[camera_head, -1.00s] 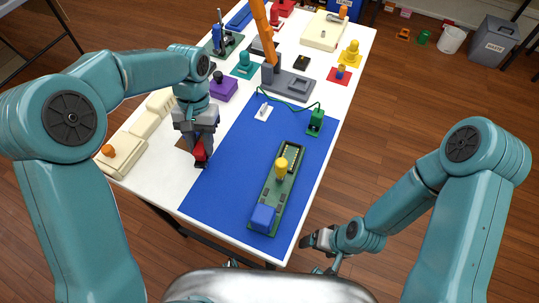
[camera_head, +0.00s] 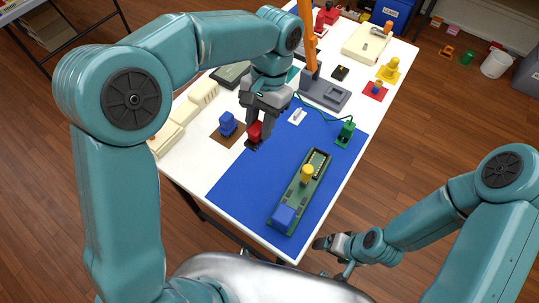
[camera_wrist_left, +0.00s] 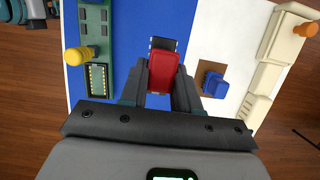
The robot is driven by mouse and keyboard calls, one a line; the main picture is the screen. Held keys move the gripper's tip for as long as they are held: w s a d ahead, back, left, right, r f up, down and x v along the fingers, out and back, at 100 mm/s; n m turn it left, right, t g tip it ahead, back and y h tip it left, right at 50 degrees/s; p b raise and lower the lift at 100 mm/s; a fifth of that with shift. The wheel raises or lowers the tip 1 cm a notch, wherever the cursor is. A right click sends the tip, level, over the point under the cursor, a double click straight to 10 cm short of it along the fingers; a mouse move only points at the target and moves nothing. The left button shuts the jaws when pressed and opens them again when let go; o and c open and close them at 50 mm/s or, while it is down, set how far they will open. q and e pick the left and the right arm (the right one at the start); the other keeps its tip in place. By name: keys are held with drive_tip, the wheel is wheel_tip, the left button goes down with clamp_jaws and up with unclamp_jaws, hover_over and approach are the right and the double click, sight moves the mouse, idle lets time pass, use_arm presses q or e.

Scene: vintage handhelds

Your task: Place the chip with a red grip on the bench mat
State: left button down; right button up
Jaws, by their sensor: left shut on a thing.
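The chip with a red grip (camera_head: 254,131) is held by my left gripper (camera_head: 259,134), which is shut on the grip. In the left wrist view the red grip (camera_wrist_left: 165,72) sits between the fingers, with the dark chip body (camera_wrist_left: 164,43) beyond it. The chip appears over the left part of the blue bench mat (camera_head: 240,178), near its edge; I cannot tell whether it touches. The bare mat also shows in the left wrist view (camera_wrist_left: 130,35). My right gripper (camera_head: 334,243) is beyond the table's near right edge, and its opening is unclear.
A blue-gripped part (camera_head: 228,123) stands on a brown square left of my left gripper. On the mat are a long green board (camera_head: 294,199) with yellow and blue parts, a small white piece (camera_head: 298,117) and a green clip (camera_head: 345,134). The mat's lower left is clear.

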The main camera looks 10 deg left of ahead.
use_arm(q)
wheel_tip(320, 180, down, 14)
drive_tip(key=shift+w+r, duration=0.1)
idle(0.4)
drive_tip(key=c, duration=0.8)
unclamp_jaws()
drive_tip(key=shift+r, duration=0.2)
drive_tip(key=shift+w+r, duration=0.15)
drive_tip(key=shift+r, duration=0.15)
drive_tip(key=v, duration=1.1)
